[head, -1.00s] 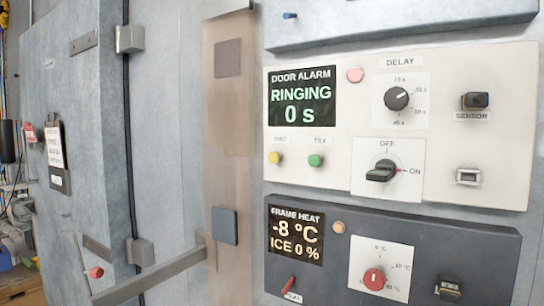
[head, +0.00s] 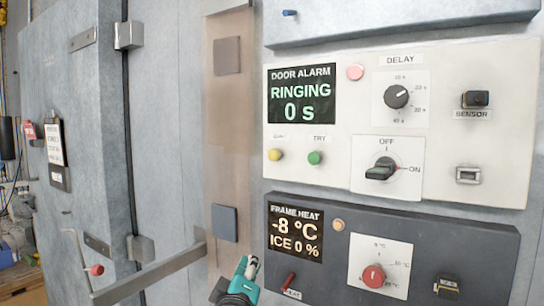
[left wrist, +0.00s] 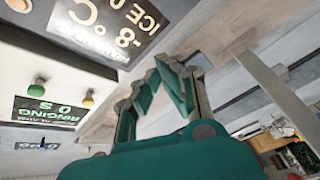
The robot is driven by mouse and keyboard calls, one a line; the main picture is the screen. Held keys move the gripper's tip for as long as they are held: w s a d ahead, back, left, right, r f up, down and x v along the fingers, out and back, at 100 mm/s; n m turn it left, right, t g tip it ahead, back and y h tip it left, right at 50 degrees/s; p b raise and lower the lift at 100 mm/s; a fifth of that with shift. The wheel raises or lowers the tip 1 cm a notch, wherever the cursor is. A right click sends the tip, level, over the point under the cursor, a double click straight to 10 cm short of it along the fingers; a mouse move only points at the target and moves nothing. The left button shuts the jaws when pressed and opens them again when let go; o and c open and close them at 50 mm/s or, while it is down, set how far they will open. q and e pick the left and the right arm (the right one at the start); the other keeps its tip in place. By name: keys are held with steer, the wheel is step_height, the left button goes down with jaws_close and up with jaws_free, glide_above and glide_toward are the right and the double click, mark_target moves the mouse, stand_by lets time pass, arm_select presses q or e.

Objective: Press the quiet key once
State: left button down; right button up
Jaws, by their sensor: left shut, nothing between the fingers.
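The quiet key is most likely the yellow button (head: 275,155) under the door alarm display (head: 302,95), left of a green button (head: 315,158); its small label is blurred. The display reads RINGING 0 s. In the left wrist view the yellow button (left wrist: 88,101) appears upside down beside the green one (left wrist: 39,84). My left gripper (head: 250,264), teal and dark, is at the bottom of the head view, below and left of the yellow button and apart from it. It is shut and empty. My right gripper is out of view.
The white alarm panel also has a delay knob (head: 396,96), a black OFF/ON switch (head: 383,168) and a pink lamp (head: 355,72). A metal bar (head: 150,277) crosses at lower left.

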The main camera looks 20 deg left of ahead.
mark_target(276, 155)
arm_select(q)
step_height(276, 155, up, 21)
steer(key=s+a+n+t+y, duration=0.2)
steer(key=n+t+y, duration=0.2)
steer(key=n, duration=0.4)
steer(key=shift+s+a+n+y, duration=0.15)
steer(key=shift+s+n+y, duration=0.2)
steer(key=shift+y, duration=0.35)
steer(key=shift+w, duration=0.15)
steer(key=w+d+b, duration=0.1)
steer(key=w, duration=0.7)
steer(key=shift+w+d, duration=0.15)
steer(key=shift+w, duration=0.2)
steer(key=shift+w+b, duration=0.15)
steer(key=shift+b, duration=0.15)
